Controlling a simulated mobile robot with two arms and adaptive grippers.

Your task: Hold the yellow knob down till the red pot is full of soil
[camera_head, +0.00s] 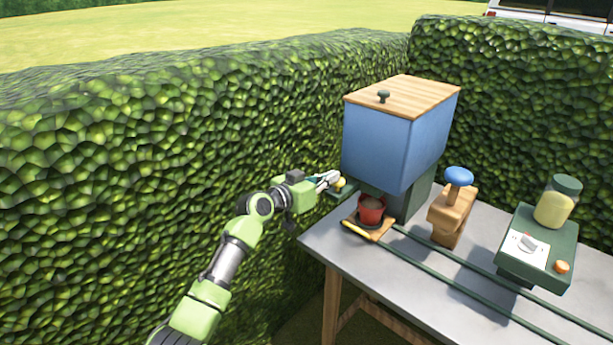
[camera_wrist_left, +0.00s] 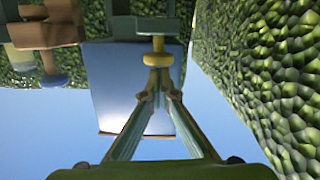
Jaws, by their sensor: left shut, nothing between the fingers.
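The yellow knob (camera_head: 341,184) sticks out at the left side of the blue soil bin (camera_head: 380,148). In the left wrist view the knob (camera_wrist_left: 157,61) is a round yellow disc on a stem. My left gripper (camera_head: 334,177) is shut and empty, its tips right at the knob. In the wrist view the closed fingertips (camera_wrist_left: 158,82) overlap the knob's edge; I cannot tell if they press on it. The red pot (camera_head: 371,213) stands upright under the bin on a small wooden carriage (camera_head: 352,227). Brownish stuff shows inside the pot; its level is unclear.
Green rails (camera_head: 450,262) run along the grey table (camera_head: 335,245). A wooden stand with a blue knob (camera_head: 459,176) and a green box with a dial (camera_head: 530,245) and jar (camera_head: 557,203) stand to the right. Hedges (camera_head: 150,170) close in behind and left.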

